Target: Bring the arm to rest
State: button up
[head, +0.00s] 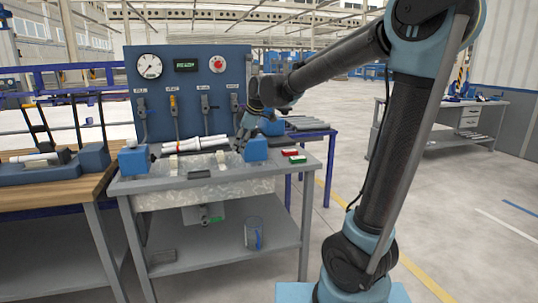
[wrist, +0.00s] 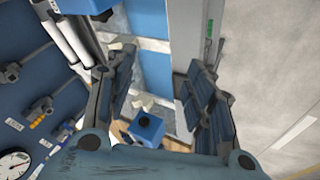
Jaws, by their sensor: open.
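My gripper (head: 252,128) hangs over the right end of the grey workbench (head: 230,183), close to the right blue block (head: 256,149). In the wrist view my gripper (wrist: 160,65) has its two fingers well apart with nothing between them. White pipes (head: 195,144) lie together on the bench to the left of the gripper. They also show in the wrist view at the upper left (wrist: 72,38), outside the fingers. My forearm is stretched out to the left from the raised elbow. I cannot tell whether the fingers touch the right blue block in the head view.
A blue panel (head: 190,82) with a gauge stands behind the bench. Another blue block (head: 133,159) sits at the bench's left. Red and green pieces (head: 294,155) lie at its right edge. A wooden table (head: 50,195) adjoins on the left. Floor at right is open.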

jog(key=s+d+f+m+h, duration=0.1)
jog(key=s+d+f+m, duration=0.15)
jog(key=d, duration=0.45)
jog(key=s+d+f+m+h, duration=0.1)
jog(key=s+d+m, duration=0.25)
jog(key=d, duration=0.45)
jog(key=s+d+f+m+g+h, duration=0.1)
jog(key=s+d+f+m, duration=0.5)
jog(key=s+d, duration=0.3)
jog(key=s+d+f+m+g+h, duration=0.1)
jog(key=s+d+f+m, duration=0.5)
jog(key=s+d+f, duration=0.3)
jog(key=s+d, duration=0.1)
jog(key=s, duration=0.3)
jog(key=shift+s+d+f+h, duration=0.2)
jog(key=shift+s+d+h, duration=0.05)
jog(key=shift+s+h, duration=0.15)
